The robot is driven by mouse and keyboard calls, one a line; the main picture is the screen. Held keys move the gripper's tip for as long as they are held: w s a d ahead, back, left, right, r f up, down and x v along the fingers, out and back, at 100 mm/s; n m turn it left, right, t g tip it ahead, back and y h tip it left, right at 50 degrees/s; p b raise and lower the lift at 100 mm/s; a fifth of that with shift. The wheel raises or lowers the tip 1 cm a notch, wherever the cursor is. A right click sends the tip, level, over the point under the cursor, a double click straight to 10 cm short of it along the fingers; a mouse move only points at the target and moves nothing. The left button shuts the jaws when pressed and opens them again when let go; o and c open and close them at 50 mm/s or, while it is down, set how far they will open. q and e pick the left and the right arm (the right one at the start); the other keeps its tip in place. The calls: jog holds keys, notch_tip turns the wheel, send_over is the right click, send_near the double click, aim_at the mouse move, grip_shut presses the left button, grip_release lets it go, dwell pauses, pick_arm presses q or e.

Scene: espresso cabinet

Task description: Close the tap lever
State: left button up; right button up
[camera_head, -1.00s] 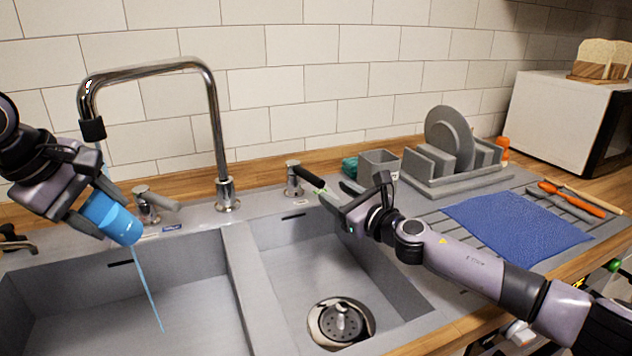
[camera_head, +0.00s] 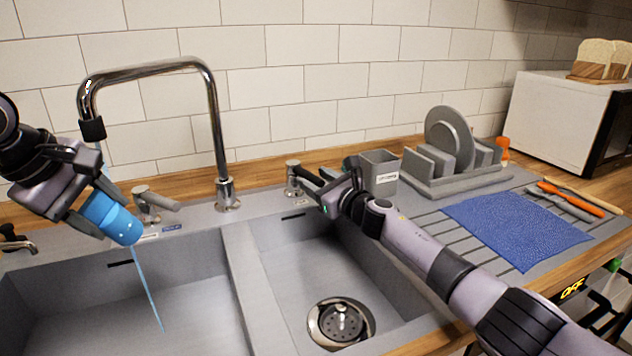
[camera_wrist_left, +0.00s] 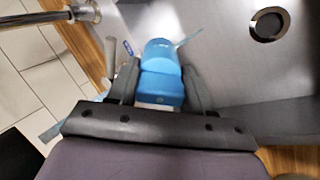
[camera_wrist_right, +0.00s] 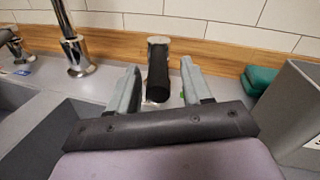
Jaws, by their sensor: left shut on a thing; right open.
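The chrome tap (camera_head: 222,140) arches over the left basin, and water runs. The right lever (camera_head: 292,178) stands behind the right basin, with a dark handle (camera_wrist_right: 158,80) pointing towards my right wrist camera. My right gripper (camera_head: 310,178) is open, its fingers on either side of this handle. Contact cannot be told. Another lever (camera_head: 150,205), with a grey handle, stands left of the tap base. My left gripper (camera_head: 100,208) is shut on a blue cup (camera_head: 117,222), tilted below the spout. A thin water stream falls from it into the left basin.
A grey caddy (camera_head: 379,172) stands just right of my right gripper, beside a dish rack (camera_head: 450,180) with plates. A blue cloth (camera_head: 515,230) lies on the drainer. The tiled wall (camera_head: 330,80) is close behind the levers. The right basin (camera_head: 285,265) is empty.

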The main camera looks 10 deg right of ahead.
jog(key=shift+w+a, duration=0.15)
jog(key=shift+a, duration=0.05)
grip_shut()
jog(key=shift+f, duration=0.1)
jog(key=shift+a, duration=0.1)
jog(key=shift+s+a+m+t+h, duration=0.2)
jog(key=shift+a+m+t+h, duration=0.35)
jog(key=shift+h, duration=0.3)
jog(key=shift+s+a+m+t+h, duration=0.2)
jog(key=shift+a+m+t+h, duration=0.1)
jog(key=shift+m+h, duration=0.45)
jog(key=shift+a+h, duration=0.15)
jog(key=shift+h, duration=0.25)
grip_release()
